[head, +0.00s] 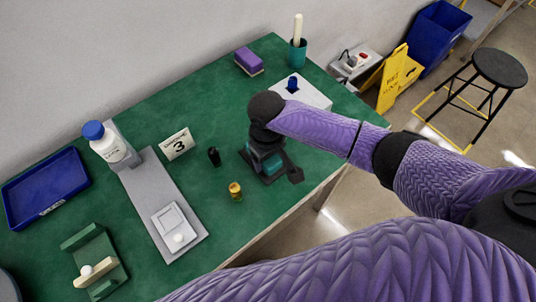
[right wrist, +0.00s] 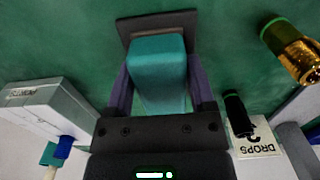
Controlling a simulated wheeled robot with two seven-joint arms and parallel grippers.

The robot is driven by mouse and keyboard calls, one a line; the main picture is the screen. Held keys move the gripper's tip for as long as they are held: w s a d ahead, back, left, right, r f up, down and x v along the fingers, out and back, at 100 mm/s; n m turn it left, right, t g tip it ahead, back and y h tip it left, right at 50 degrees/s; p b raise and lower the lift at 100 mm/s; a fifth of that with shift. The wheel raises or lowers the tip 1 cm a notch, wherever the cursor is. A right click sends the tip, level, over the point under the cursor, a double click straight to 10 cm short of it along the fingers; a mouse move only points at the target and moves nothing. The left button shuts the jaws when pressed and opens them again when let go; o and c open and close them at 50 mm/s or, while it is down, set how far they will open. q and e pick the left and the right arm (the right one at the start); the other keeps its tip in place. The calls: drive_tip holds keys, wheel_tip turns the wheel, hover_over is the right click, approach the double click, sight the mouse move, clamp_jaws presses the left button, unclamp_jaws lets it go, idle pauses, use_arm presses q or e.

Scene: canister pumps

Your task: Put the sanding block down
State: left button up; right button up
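The sanding block has a teal grip (head: 268,163) on a dark flat base; it also shows in the right wrist view (right wrist: 158,70). My right gripper (head: 265,148) points down over the right part of the green table. In the right wrist view its two fingers (right wrist: 160,88) lie against both sides of the teal grip, shut on it. The dark base is at or just above the table top; I cannot tell whether it touches. My left gripper is not in view.
A grey board with a pump bottle (head: 110,147), a blue tray (head: 46,187) and a purple block (head: 248,61) stand farther off.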

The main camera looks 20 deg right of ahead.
drive_tip(key=o, duration=0.3)
wheel_tip(320, 180, up, 12)
drive_tip(key=p, duration=0.5)
drive_tip(key=shift+w+r, duration=0.15)
drive_tip(key=shift+a, duration=0.1)
